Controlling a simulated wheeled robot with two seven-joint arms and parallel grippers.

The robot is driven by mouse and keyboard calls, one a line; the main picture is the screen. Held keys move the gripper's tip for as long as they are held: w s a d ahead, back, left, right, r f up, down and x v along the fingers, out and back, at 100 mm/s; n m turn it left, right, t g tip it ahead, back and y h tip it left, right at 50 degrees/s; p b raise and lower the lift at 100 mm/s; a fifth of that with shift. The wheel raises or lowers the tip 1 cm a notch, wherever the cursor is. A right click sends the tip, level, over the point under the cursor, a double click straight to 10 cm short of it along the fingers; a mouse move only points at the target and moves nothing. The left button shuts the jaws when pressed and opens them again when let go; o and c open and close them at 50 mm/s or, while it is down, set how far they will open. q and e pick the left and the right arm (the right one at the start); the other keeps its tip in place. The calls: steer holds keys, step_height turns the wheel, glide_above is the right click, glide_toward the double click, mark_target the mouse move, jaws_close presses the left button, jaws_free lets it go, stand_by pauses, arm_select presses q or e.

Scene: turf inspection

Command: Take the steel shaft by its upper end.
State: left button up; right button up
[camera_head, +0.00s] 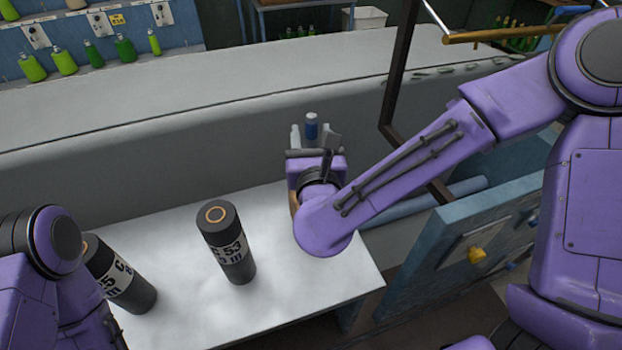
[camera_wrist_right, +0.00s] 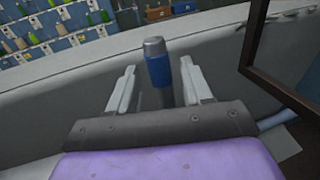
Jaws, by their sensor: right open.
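The steel shaft (camera_wrist_right: 156,72) stands upright in the right wrist view, with a grey top end and a blue band below it. In the head view only its blue upper part (camera_head: 311,127) shows behind my right gripper (camera_head: 312,137); the rest is hidden. In the wrist view my right gripper (camera_wrist_right: 158,82) is open, with one pale finger on each side of the shaft. The right finger looks nearer to the shaft than the left one. I cannot tell whether either touches it. My left arm shows at the lower left, but its gripper is out of view.
Two dark labelled cylinders, one upright (camera_head: 228,243) and one partly behind my left arm (camera_head: 128,280), stand on the white table (camera_head: 265,300). A long grey wall (camera_head: 130,145) runs behind. A dark post (camera_head: 398,75) and a blue panel (camera_head: 490,235) are at right.

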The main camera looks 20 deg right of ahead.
steer(key=shift+x, duration=0.8)
arm_select(q)
steer(key=shift+r, duration=0.25)
arm_select(e)
steer(key=shift+s, duration=0.15)
steer(key=shift+c, duration=0.3)
jaws_close()
steer(key=shift+r, duration=0.1)
